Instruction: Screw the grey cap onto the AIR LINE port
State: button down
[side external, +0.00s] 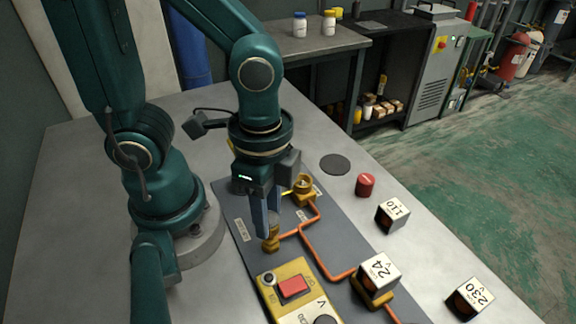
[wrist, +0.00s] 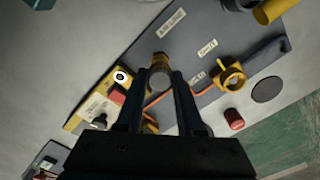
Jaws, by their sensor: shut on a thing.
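My gripper (side external: 268,232) points down over the grey panel, its two fingers shut on the grey cap. In the wrist view, my gripper (wrist: 159,74) has the grey cap (wrist: 160,79) between its fingertips. The cap is mostly hidden by the fingers in the side view. The brass AIR LINE port (side external: 270,243) stands directly below the fingertips. It also shows in the wrist view (wrist: 160,60), just beyond the cap and near the AIR LINE label (wrist: 172,19). Cap and port look very close; I cannot tell whether the threads are engaged.
A second brass fitting (side external: 303,188) stands behind, joined by copper pipe (side external: 317,249). A red cap (side external: 366,185) and a dark disc (side external: 335,164) lie to the right. A yellow box with a red button (side external: 293,287) is in front. Numbered cubes (side external: 392,215) stand at right.

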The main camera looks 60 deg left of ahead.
jog(key=shift+f, duration=1)
dwell(0.3)
jog(key=shift+m, duration=1.7)
jog(key=m, duration=0.3)
jog(key=shift+m, duration=0.3)
jog(key=shift+m, duration=1.7)
